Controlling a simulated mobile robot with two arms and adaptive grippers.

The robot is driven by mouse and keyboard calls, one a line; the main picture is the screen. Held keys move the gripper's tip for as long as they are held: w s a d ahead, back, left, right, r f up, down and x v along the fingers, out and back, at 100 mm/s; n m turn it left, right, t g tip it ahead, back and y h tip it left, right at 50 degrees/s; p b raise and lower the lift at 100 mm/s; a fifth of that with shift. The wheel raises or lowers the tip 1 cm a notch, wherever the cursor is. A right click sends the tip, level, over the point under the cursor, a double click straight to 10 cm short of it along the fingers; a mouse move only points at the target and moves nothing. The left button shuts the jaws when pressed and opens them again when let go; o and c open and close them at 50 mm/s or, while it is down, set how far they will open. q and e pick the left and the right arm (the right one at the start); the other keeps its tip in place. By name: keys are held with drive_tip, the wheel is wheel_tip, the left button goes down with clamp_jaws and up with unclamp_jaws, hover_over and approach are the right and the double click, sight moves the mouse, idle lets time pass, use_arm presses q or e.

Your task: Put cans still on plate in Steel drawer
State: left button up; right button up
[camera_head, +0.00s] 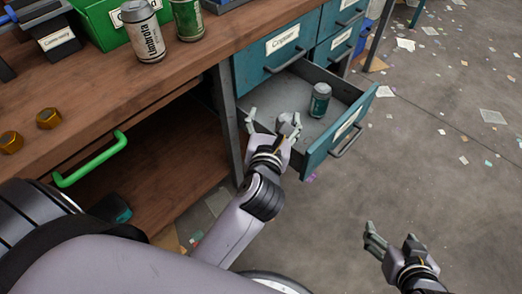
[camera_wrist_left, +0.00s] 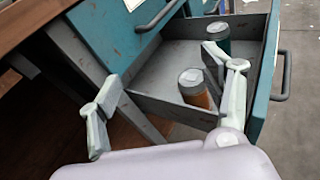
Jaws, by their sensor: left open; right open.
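A drawer (camera_head: 335,135) stands pulled out of the teal cabinet; the writing on its front label is not readable. A dark teal can (camera_head: 320,100) stands upright in it. The left wrist view shows this teal can (camera_wrist_left: 217,38) and an orange-brown can (camera_wrist_left: 195,90) nearer me, inside the drawer (camera_wrist_left: 170,101). In the head view my gripper hides the orange-brown can. My left gripper (camera_head: 270,120) is open and empty, at the drawer's near side. A white can (camera_head: 143,32) and a green can (camera_head: 187,20) stand on the workbench. My right gripper (camera_head: 390,238) is open and empty. No plate is identifiable.
A closed drawer labelled Copper (camera_head: 280,45) is above the open one. A green bin (camera_head: 105,25) stands behind the bench cans. Two brass nuts (camera_head: 11,142) lie on the wooden bench (camera_head: 90,95). A green handle (camera_head: 92,160) is below. Paper scraps litter the open floor at right.

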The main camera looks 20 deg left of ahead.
use_arm(q)
wheel_tip(320, 180, up, 8)
drive_tip(key=m+t, duration=0.5)
drive_tip(key=s+d+r+m+t+h, duration=0.2)
drive_tip(key=s+d+r+m+h, duration=0.3)
drive_tip(key=m+h, duration=0.8)
drive_tip(key=s+d+f+m+g, duration=0.1)
drive_tip(key=d+f+m+g, duration=0.1)
drive_tip(key=f+m+g, duration=0.45)
drive_tip(key=s+d+f+m+g, duration=0.1)
drive_tip(key=d+f+m, duration=0.2)
drive_tip(key=m, duration=0.7)
drive_tip(key=s+a+f+m+g+y, duration=0.2)
drive_tip(key=a+f+y, duration=0.1)
drive_tip(key=a+f, duration=0.2)
drive_tip(key=s+a+f+m+g+y, duration=0.3)
drive_tip(key=a+f, duration=0.3)
drive_tip(key=f, duration=0.3)
drive_tip(key=shift+s+a+y, duration=0.15)
drive_tip(key=shift+y, duration=0.45)
drive_tip(key=shift+m, duration=0.25)
